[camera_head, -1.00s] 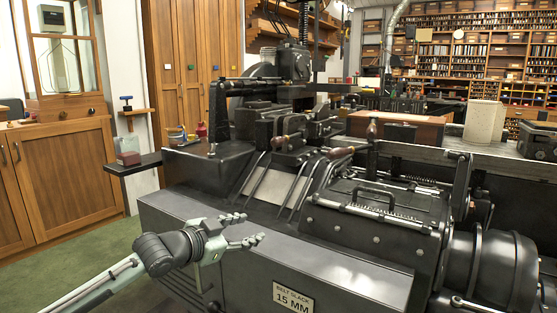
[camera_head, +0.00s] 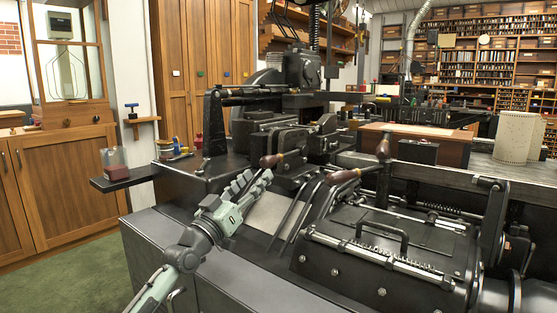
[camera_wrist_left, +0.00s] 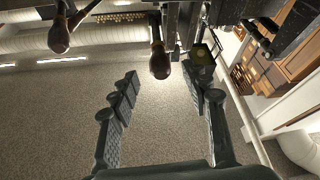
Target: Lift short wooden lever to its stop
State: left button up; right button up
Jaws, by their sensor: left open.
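A short wooden lever with a dark red-brown handle (camera_head: 271,160) sticks out from the front of the casting machine. A longer wooden handle (camera_head: 342,177) lies to its right, and another wooden handle (camera_head: 383,148) stands upright further right. My left gripper (camera_head: 256,181) is just below and left of the short lever's handle, pointing up toward it. In the left wrist view the fingers (camera_wrist_left: 163,88) are spread with nothing between them. A wooden handle (camera_wrist_left: 160,60) hangs just beyond the gap, apart from the fingers. A second handle (camera_wrist_left: 58,35) is at upper left. My right gripper is not visible.
The black machine's sloped plate (camera_head: 275,213) and thin rods lie right of my left gripper. A dark side shelf (camera_head: 125,180) is at left. Green floor (camera_head: 70,275) is clear at lower left.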

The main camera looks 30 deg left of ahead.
aim_at(264, 167)
pick_arm(q)
jog(key=x, duration=0.6)
jog(key=shift+s+r+p, duration=0.15)
jog(key=shift+r+p, duration=0.05)
jog(key=shift+p, duration=0.2)
jog(key=shift+w+r, duration=0.15)
jog(key=shift+w, duration=0.3)
jog(key=c, duration=1)
grip_shut()
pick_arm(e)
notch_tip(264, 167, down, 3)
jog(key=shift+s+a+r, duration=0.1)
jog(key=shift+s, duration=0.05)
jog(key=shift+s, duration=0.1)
